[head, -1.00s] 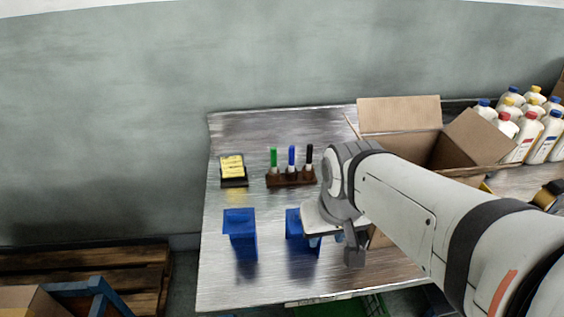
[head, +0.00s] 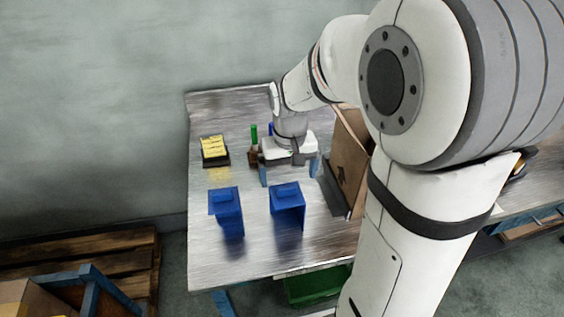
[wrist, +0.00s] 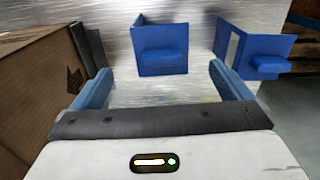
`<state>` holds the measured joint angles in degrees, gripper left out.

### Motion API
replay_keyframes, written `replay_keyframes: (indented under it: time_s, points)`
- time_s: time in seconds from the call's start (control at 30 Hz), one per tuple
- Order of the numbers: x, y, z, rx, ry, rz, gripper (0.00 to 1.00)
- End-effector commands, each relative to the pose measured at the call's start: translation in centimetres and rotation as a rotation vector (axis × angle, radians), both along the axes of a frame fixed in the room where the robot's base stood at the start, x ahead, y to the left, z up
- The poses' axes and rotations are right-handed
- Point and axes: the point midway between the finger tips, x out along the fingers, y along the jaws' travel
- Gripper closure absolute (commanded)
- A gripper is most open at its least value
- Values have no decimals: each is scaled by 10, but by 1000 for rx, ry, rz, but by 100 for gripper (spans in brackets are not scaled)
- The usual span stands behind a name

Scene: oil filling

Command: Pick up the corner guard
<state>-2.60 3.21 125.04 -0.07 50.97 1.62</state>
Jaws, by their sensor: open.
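Two blue corner guards stand on the metal table, the left one (head: 226,208) and the right one (head: 287,203), each with a small block on its face. My gripper (head: 289,170) is open and empty, just behind the right guard and apart from it in the head view. In the wrist view the right guard (wrist: 160,60) lies beyond and between my spread blue fingers (wrist: 164,75). The left guard (wrist: 258,52) is outside the fingers, at the right of that view.
A cardboard box (head: 350,150) stands close to the right of my gripper; it fills the left of the wrist view (wrist: 35,85). A marker holder (head: 253,158), partly hidden, and a tray of yellow notes (head: 214,148) are behind. The table's front is clear.

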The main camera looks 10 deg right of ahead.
Motion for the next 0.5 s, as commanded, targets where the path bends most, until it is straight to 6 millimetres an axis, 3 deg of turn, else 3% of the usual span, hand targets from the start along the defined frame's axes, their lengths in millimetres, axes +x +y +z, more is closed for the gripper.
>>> replay_keyframes:
  time_s: [0.13,0.5]
  points:
    - [8,0,-11,1,16,1,2]
    - [5,2,-56,1,19,2,2]
